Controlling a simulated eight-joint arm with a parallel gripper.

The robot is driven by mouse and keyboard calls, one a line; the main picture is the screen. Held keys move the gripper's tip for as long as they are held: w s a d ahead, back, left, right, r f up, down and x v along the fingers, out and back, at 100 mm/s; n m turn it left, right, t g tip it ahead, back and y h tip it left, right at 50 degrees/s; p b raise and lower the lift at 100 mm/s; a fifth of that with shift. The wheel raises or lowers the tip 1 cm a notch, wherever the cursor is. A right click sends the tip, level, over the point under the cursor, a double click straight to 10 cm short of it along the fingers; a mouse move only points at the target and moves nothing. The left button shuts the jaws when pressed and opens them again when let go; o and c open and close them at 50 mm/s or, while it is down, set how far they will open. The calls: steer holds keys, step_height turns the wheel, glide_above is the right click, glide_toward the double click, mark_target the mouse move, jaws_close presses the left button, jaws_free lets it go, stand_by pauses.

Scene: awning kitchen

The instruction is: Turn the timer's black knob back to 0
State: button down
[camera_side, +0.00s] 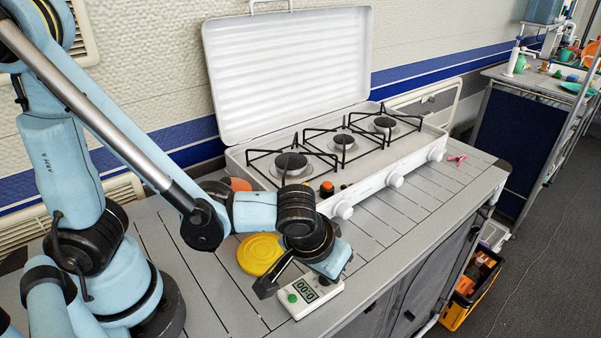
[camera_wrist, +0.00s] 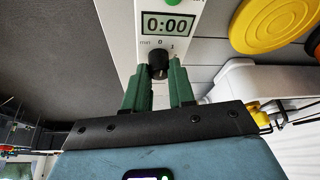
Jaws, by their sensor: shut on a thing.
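The timer (camera_side: 302,297) is a small white box with a green button and a digital display, lying on the counter near its front edge. In the wrist view the timer's face (camera_wrist: 190,22) is close, with its display (camera_wrist: 168,25) reading 0:00. Below the display is the black knob (camera_wrist: 157,68), with the marks 0 and 1 above it. The knob's pointer is too small to read surely. My gripper (camera_wrist: 159,72) has its green fingers on either side of the knob and is shut on it.
A yellow round lid (camera_side: 259,254) lies on the counter just behind the timer. A white three-burner stove (camera_side: 365,193) with its lid raised stands behind, with an orange-topped jar (camera_side: 327,188) near it. Bare slatted counter (camera_side: 385,235) lies right of the timer.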

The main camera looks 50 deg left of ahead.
steer(key=shift+n, duration=0.3)
steer(key=c, duration=0.9)
jaws_free()
steer(key=shift+c, duration=0.2)
steer(key=shift+r, duration=0.1)
steer(key=v, duration=1.2)
steer(key=w+a+m+t+h, duration=0.1)
steer(key=w+a+m+t, duration=0.1)
steer(key=a, duration=1.3)
steer(key=w+f+m, duration=0.1)
steer(key=w, duration=0.1)
steer(key=shift+w+t, duration=0.3)
